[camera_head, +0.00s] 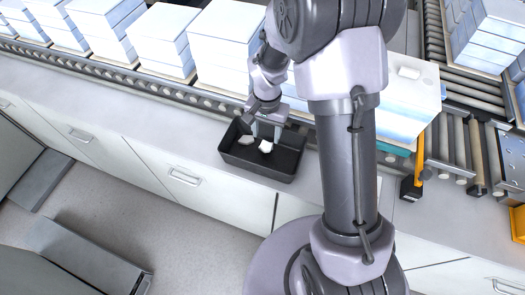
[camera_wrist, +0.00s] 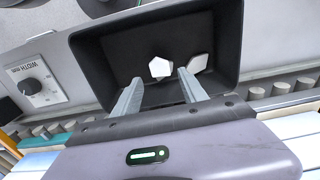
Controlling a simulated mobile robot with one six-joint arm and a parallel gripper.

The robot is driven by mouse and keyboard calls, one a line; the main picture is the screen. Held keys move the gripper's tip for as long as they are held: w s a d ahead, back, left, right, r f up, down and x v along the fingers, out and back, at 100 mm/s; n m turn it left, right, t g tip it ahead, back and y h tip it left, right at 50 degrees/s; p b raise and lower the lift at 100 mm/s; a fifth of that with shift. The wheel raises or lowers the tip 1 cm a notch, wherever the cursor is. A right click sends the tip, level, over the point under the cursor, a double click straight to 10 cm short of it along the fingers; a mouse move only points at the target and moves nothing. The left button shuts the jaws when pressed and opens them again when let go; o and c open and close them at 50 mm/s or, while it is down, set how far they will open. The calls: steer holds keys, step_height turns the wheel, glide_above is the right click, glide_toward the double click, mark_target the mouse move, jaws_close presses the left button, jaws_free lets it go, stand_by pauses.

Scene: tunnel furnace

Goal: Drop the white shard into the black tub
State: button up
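The black tub (camera_head: 286,166) sits on the grey counter, and it fills the upper middle of the wrist view (camera_wrist: 88,62). Two white shards are within its outline: one (camera_head: 265,146) below my fingertips and another (camera_head: 246,140) to its left. In the wrist view, one shard (camera_wrist: 160,67) shows between and beyond the fingertips, and the other (camera_wrist: 198,62) lies to the right, partly behind a finger. My gripper (camera_head: 266,133) is over the tub with its fingers apart and empty; the gap also shows in the wrist view (camera_wrist: 159,78). I cannot tell whether the nearer shard touches the floor.
A roller conveyor with stacks of white-blue blocks (camera_head: 101,28) runs behind the tub. A control panel with a dial (camera_wrist: 32,86) is beside the tub. The counter left of the tub (camera_head: 150,118) is clear.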

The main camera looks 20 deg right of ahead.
steer(key=shift+o, duration=0.2)
step_height(320, 180, up, 18)
steer(key=p, duration=0.4)
steer(key=shift+f, duration=0.25)
steer(key=s+a+f+n+t+y+b, duration=0.1)
steer(key=s+a+t+b, duration=0.1)
steer(key=s+b, duration=0.5)
steer(key=s+a+f+n+t+y+b, duration=0.1)
steer(key=s+a+t+b, duration=0.1)
steer(key=s+b, duration=0.5)
steer(key=s+t, duration=0.1)
steer(key=s, duration=0.4)
steer(key=shift+f+n+t, duration=0.2)
steer(key=shift+n+t, duration=0.2)
steer(key=shift+d, duration=0.15)
